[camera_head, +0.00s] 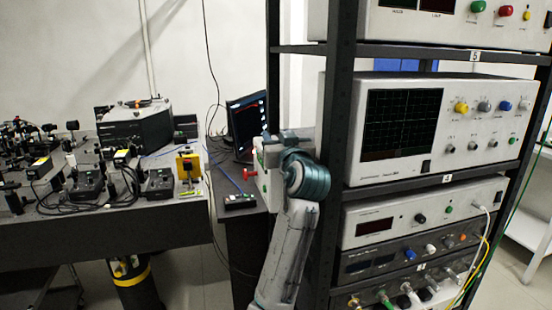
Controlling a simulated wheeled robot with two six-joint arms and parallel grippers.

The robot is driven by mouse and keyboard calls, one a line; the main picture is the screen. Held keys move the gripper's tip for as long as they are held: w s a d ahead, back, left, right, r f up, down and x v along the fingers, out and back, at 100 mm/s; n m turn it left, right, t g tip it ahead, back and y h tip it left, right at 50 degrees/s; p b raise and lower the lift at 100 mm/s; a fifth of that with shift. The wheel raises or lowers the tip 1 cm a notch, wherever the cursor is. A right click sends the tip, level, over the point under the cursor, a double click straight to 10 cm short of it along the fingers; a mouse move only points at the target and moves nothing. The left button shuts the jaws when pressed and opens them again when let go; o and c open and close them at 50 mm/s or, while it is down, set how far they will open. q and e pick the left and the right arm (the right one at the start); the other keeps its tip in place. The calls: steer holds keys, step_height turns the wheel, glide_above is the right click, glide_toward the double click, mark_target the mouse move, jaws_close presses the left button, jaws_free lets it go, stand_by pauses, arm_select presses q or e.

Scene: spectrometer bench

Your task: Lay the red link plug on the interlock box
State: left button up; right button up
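The red link plug (250,174) is small and bright red, and shows just left of my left gripper (257,173). My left arm's wrist hides most of the gripper, and the fingers are hard to make out. The plug appears held at the gripper's tip, above the desk. A small dark box (240,202) with a green spot, seemingly the interlock box, lies on the desk below the plug, with a visible gap between them. My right gripper is not in view.
A tall dark rack (343,100) with instruments stands close to the right of my arm. A monitor (246,122) stands behind the plug. An optical table (150,225) with several mounts and a yellow-framed device (188,165) is at left. Cables hang nearby.

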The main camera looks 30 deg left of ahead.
arm_select(q)
steer(key=s+d+b, duration=0.1)
steer(key=s+d, duration=0.2)
steer(key=s, duration=0.2)
steer(key=s+d+r+b, duration=0.1)
steer(key=s+d, duration=0.3)
steer(key=s, duration=0.2)
steer(key=shift+s+r, duration=0.2)
steer(key=shift+s, duration=0.1)
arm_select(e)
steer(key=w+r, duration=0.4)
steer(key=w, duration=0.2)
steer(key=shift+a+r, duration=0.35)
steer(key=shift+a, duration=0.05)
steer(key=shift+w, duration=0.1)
